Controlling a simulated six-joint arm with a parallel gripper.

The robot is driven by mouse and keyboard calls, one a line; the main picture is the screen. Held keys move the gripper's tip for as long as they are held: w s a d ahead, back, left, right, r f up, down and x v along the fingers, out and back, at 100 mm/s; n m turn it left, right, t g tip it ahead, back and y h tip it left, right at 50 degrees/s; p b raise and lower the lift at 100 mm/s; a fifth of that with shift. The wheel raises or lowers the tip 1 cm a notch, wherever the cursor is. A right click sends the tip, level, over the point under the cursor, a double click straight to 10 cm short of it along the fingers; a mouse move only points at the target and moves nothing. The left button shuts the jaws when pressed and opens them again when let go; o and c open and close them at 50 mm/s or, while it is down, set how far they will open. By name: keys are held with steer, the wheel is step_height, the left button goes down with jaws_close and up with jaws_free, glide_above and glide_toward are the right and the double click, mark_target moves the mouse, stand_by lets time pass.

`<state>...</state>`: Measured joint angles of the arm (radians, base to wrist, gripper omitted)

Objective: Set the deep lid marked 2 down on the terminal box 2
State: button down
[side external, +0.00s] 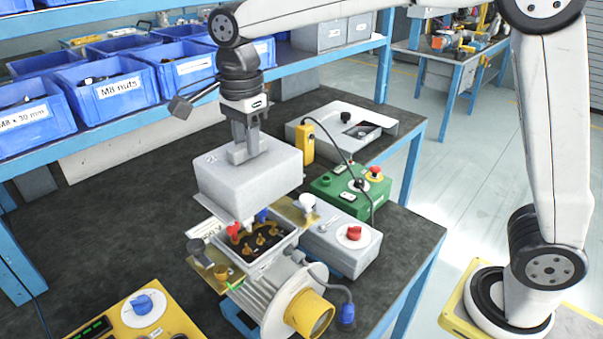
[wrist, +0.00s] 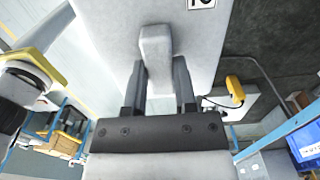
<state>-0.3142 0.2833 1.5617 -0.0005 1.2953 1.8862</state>
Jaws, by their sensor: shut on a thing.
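My gripper (side external: 244,146) is shut on the raised grip of the deep lid (side external: 249,181), a light grey box-shaped cover. In the wrist view my gripper (wrist: 158,88) pinches that grip, and the lid (wrist: 105,30) carries a white label with a partly cut-off black mark. The lid hangs roughly level above the open terminal box (side external: 270,262). The box sits on the motor and shows brass terminals with red and blue caps inside. A gap shows between lid and box at the front; the back of the box is hidden by the lid.
A grey box with a red knob (side external: 340,243) stands close right of the terminal box. A green control box (side external: 349,190) and a yellow pendant (side external: 307,142) with a cable lie behind it. A yellow panel (side external: 135,318) is at the front left. The bench's left part (side external: 110,220) is clear.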

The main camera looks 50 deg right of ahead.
mark_target(249, 162)
steer(key=shift+f, duration=1)
steer(key=shift+f, duration=0.1)
step_height(249, 162, down, 8)
stand_by(0.7)
steer(key=shift+f, duration=0.9)
stand_by(2.0)
steer(key=shift+c, duration=1.6)
jaws_free()
steer(key=shift+r, duration=0.1)
steer(key=shift+r, duration=3.8)
